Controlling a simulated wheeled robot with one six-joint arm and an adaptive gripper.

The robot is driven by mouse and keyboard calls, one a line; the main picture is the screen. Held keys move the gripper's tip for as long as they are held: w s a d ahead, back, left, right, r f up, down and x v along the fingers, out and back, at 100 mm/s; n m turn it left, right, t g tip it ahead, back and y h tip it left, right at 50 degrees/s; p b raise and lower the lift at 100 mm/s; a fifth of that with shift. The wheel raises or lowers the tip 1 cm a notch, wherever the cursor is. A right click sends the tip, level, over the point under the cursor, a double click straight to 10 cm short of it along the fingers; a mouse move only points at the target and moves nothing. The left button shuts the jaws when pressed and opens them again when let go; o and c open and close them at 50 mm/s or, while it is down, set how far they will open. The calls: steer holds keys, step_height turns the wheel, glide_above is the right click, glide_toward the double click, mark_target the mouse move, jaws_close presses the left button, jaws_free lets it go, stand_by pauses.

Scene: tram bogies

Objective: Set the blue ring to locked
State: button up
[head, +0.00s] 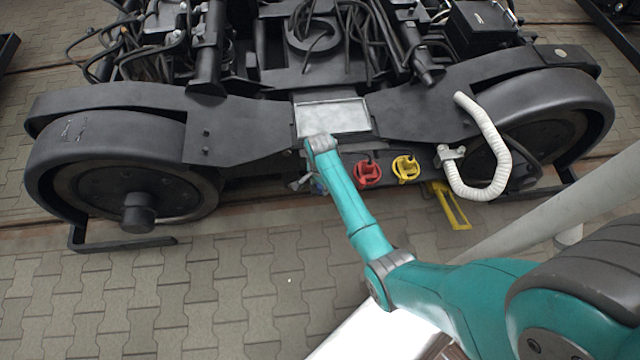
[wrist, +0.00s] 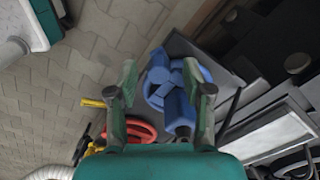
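The blue ring (wrist: 157,88) shows in the wrist view just beyond my gripper (wrist: 160,72), between its two fingers. A thick blue bar or handle (wrist: 179,108) lies close to the right finger; I cannot tell whether they touch. My fingers stand wide apart, so the gripper is open. In the head view the blue ring (head: 318,186) is mostly hidden behind my arm, at the left of a dark panel under the bogie frame. I cannot read whether it is locked.
A red ring (head: 368,172) and a yellow ring (head: 405,168) sit on the panel right of the blue one. A yellow bracket (head: 450,206) and white corrugated hose (head: 500,165) hang further right. A pale plate (head: 332,117) is above. Paving in front is clear.

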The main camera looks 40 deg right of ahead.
mark_target(320, 186)
step_height(320, 186, up, 12)
stand_by(0.6)
stand_by(0.5)
steer(key=s+a+f+n+t+h, duration=0.1)
steer(key=s+a+f+n+t, duration=0.3)
steer(key=s, duration=0.5)
steer(key=s+a+f+n+t, duration=0.2)
steer(key=s+a+n, duration=0.2)
steer(key=s+a, duration=0.35)
steer(key=s+a+r+n+t, duration=0.2)
steer(key=s+r+n+t, duration=0.2)
steer(key=s+r, duration=0.5)
steer(key=s+a+r+n+t+y, duration=0.1)
steer(key=s+a+r+n+t, duration=0.2)
steer(key=s+r, duration=0.7)
step_height(320, 186, up, 8)
steer(key=shift+s+r+n+t, duration=0.1)
steer(key=shift+s+n+t, duration=0.15)
steer(key=shift+n+t, duration=0.85)
stand_by(1.1)
